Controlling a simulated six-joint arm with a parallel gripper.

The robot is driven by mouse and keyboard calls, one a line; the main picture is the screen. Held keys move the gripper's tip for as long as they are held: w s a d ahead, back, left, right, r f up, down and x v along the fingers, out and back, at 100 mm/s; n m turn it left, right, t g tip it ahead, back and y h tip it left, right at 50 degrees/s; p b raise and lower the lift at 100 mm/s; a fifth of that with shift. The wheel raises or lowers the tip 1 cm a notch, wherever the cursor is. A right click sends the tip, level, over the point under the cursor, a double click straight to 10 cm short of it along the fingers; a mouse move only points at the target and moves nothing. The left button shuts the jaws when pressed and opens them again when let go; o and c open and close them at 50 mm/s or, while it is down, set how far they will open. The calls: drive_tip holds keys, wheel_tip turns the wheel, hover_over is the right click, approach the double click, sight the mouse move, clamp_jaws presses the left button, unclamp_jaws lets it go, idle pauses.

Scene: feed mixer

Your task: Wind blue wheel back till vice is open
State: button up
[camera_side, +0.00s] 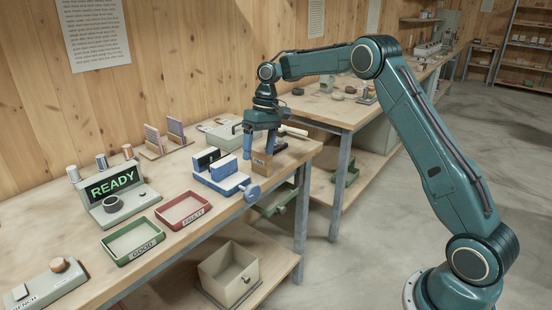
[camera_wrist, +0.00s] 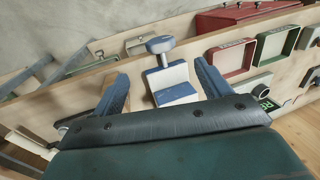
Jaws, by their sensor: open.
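The vice (camera_side: 222,180) sits near the front edge of the bench, with a blue base, pale body and dark upper block. Its blue wheel (camera_side: 252,193) sticks out at the front edge; in the wrist view the wheel (camera_wrist: 160,44) stands beyond the vice's pale and blue body (camera_wrist: 172,82). My gripper (camera_side: 262,143) is open, fingers pointing down, above the bench to the right of and behind the vice. In the wrist view, the vice and wheel appear between its spread fingers (camera_wrist: 161,72), apart from them. I cannot tell how wide the vice jaws stand.
A brown box (camera_side: 262,164) stands below my gripper, close to the fingers. A red FAULT tray (camera_side: 183,210) and green GOOD tray (camera_side: 131,242) lie left of the vice. A READY display (camera_side: 112,186) stands behind them. Space in front of the bench edge is free.

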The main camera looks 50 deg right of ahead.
sight(247, 192)
drive_tip(key=shift+f, duration=0.1)
drive_tip(key=shift+x, duration=6.8)
drive_tip(key=shift+c, duration=0.5)
drive_tip(key=c, duration=0.9)
drive_tip(key=shift+a+h, duration=0.1)
drive_tip(key=shift+h, duration=0.7)
drive_tip(key=shift+h, duration=0.7)
drive_tip(key=shift+a+h, duration=0.15)
drive_tip(key=shift+h, duration=1.65)
drive_tip(key=shift+a+h, duration=0.1)
drive_tip(key=shift+h, duration=2.8)
